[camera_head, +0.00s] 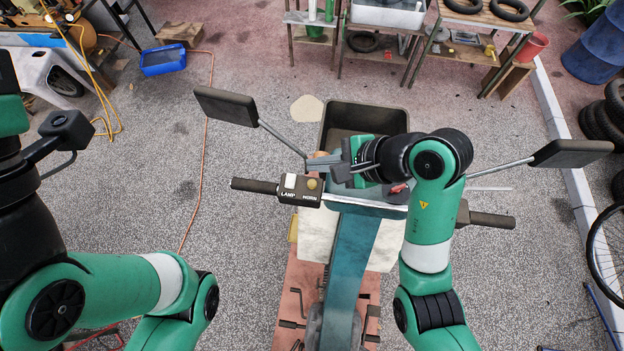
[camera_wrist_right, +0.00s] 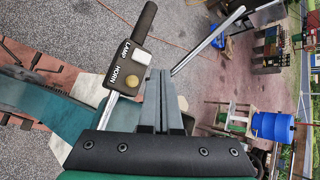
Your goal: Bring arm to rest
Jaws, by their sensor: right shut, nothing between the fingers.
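My right gripper (camera_head: 312,165) reaches left above the scooter's handlebar in the head view, just behind the switch box (camera_head: 301,188) marked LAMP and HORN. Its fingers (camera_wrist_right: 159,80) are shut with nothing between them in the right wrist view. The switch box also shows there (camera_wrist_right: 128,68), with a white switch and a tan round button, left of the fingertips. The fingers appear apart from the box, though the exact gap is hard to judge. My left arm folds along the left edge of the head view; its gripper fingers are out of frame.
The scooter (camera_head: 349,262) stands on a reddish platform, with mirrors left (camera_head: 226,106) and right (camera_head: 571,153) near my right arm. A blue tray (camera_head: 163,60) and an orange hose (camera_head: 206,150) lie on the floor. Shelves (camera_head: 362,40) stand behind. Open floor lies left of the scooter.

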